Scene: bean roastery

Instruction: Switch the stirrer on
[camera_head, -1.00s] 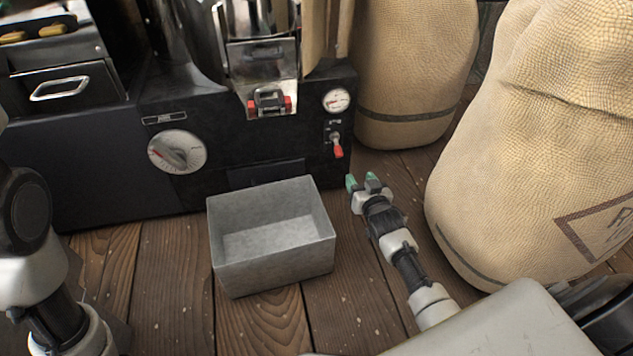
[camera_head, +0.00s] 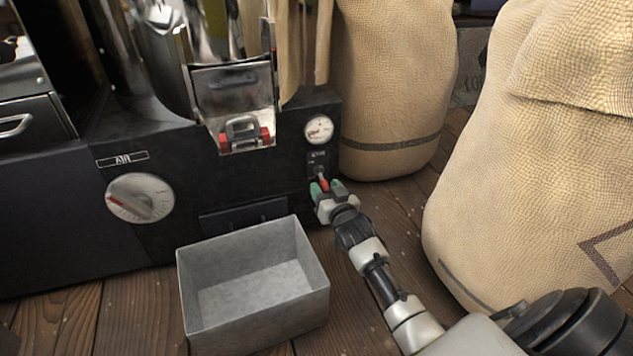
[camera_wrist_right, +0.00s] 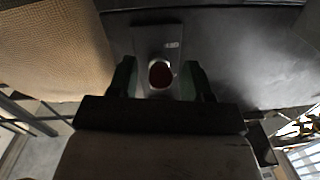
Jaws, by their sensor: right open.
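The stirrer switch is a small toggle lever with a red tip (camera_head: 324,184) on the black front of the roaster, below a round gauge. My right gripper (camera_head: 327,188) is at the switch, with its green-tipped fingers open on either side of the red tip. In the right wrist view the red tip (camera_wrist_right: 160,74) sits between the two open fingers (camera_wrist_right: 158,82), in front of the switch plate (camera_wrist_right: 158,42). I cannot tell whether the fingers touch the lever. My left gripper is not in view.
The round gauge (camera_head: 319,129) is just above the switch. A large dial (camera_head: 140,198) is to the left on the roaster front. An open grey metal bin (camera_head: 255,318) stands on the floor left of my right arm. Burlap sacks (camera_head: 395,75) (camera_head: 540,150) stand to the right.

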